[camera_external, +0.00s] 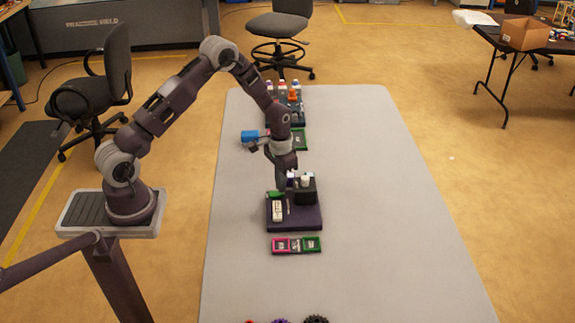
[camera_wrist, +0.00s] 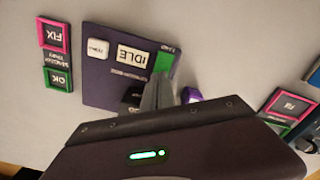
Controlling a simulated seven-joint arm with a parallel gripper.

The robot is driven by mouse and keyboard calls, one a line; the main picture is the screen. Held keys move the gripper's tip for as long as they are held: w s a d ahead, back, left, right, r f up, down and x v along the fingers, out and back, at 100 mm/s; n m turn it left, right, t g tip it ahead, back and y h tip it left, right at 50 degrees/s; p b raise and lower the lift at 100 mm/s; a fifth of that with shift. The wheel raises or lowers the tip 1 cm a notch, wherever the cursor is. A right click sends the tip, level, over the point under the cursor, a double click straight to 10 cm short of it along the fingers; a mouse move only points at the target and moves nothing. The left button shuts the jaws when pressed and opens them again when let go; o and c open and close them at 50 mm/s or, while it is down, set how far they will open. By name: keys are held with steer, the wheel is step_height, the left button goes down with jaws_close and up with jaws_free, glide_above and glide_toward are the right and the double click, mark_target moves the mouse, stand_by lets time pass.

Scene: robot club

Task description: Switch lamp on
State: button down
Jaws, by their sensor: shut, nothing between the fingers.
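A dark purple panel unit (camera_external: 305,219) stands on the grey table. Its top carries a white piece (camera_external: 277,211), a green patch and a dark block (camera_external: 304,194) with a white cap. The wrist view shows the panel (camera_wrist: 103,77) with a label reading IDLE (camera_wrist: 135,56), a small white square piece (camera_wrist: 98,48) and a green patch (camera_wrist: 165,62). I cannot tell which part is the lamp or its switch. My gripper (camera_external: 281,186) is shut and empty, low over the panel's far side. Its fingers (camera_wrist: 158,90) hide part of the panel near the green patch.
A pink-and-green tray (camera_external: 296,245) lies in front of the panel. Dark gears (camera_external: 316,320) sit at the near edge. The table's right side is clear.

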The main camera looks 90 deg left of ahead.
steer(key=shift+f, duration=0.5)
steer(key=shift+r, duration=3.5)
